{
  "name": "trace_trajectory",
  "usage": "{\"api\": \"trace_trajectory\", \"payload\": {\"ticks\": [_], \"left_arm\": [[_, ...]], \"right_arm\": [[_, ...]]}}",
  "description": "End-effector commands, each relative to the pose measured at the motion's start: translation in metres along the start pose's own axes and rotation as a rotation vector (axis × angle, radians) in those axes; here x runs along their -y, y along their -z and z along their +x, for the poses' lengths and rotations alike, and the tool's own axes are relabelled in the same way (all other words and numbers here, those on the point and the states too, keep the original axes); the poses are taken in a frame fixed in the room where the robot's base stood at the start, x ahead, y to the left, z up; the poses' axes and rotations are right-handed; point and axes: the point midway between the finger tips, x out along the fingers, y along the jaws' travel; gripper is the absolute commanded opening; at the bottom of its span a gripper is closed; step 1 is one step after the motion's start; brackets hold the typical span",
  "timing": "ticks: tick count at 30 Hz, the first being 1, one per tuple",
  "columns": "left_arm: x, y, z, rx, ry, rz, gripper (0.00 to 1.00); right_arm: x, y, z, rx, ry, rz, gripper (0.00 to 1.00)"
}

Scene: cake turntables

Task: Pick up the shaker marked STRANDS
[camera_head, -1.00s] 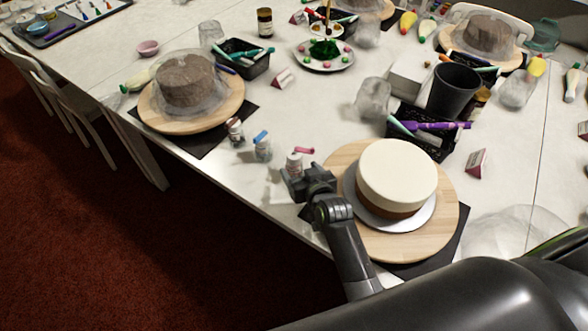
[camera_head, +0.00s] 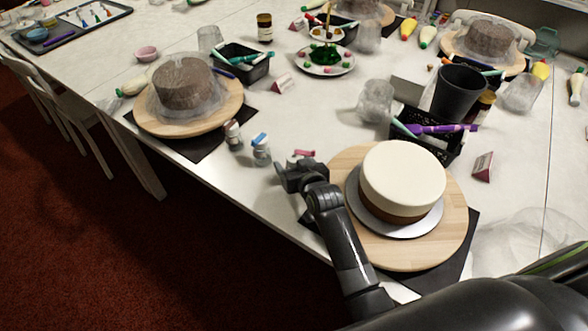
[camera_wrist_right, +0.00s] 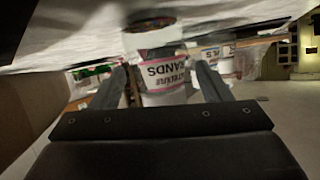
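The shaker marked STRANDS (camera_wrist_right: 165,76) is a small white jar with a pink-edged label, part of whose lettering reads in the right wrist view. It stands between the two fingers of my right gripper (camera_wrist_right: 162,82), which are open on either side of it; a narrow gap seems to show at each side. In the head view its pink top (camera_head: 301,155) shows just behind my right gripper (camera_head: 289,172), at the table's front edge; its lower part is hidden. My left gripper is not in view.
A blue-topped shaker (camera_head: 261,151) and a brown-topped shaker (camera_head: 233,135) stand to the left. A cream cake (camera_head: 403,178) sits on a wooden turntable (camera_head: 455,225) just right of the gripper. A black basket (camera_head: 447,153) and a clear cup (camera_head: 376,100) stand behind.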

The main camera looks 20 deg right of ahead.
Motion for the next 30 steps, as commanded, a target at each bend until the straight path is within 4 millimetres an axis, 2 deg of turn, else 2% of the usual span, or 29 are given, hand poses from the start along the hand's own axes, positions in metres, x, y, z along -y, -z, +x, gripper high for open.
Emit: {"api": "trace_trajectory", "payload": {"ticks": [1, 9, 12, 20, 23, 30], "left_arm": [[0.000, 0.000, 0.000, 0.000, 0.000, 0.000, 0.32], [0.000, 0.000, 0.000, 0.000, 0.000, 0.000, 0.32], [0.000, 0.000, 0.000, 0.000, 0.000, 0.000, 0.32], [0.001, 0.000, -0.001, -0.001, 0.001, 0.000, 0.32], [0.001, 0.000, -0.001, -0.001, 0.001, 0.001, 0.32], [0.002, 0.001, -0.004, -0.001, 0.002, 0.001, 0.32]], "right_arm": [[0.000, 0.000, 0.000, 0.000, 0.000, 0.000, 0.64], [0.000, 0.000, 0.000, 0.000, 0.000, 0.000, 0.28], [0.000, 0.001, 0.000, -0.002, 0.000, 0.000, 0.19], [0.001, 0.005, -0.002, -0.004, 0.001, 0.000, 0.18], [0.002, 0.017, -0.006, -0.006, 0.001, 0.001, 0.18], [0.007, 0.062, -0.025, -0.008, 0.002, 0.000, 0.18]]}}
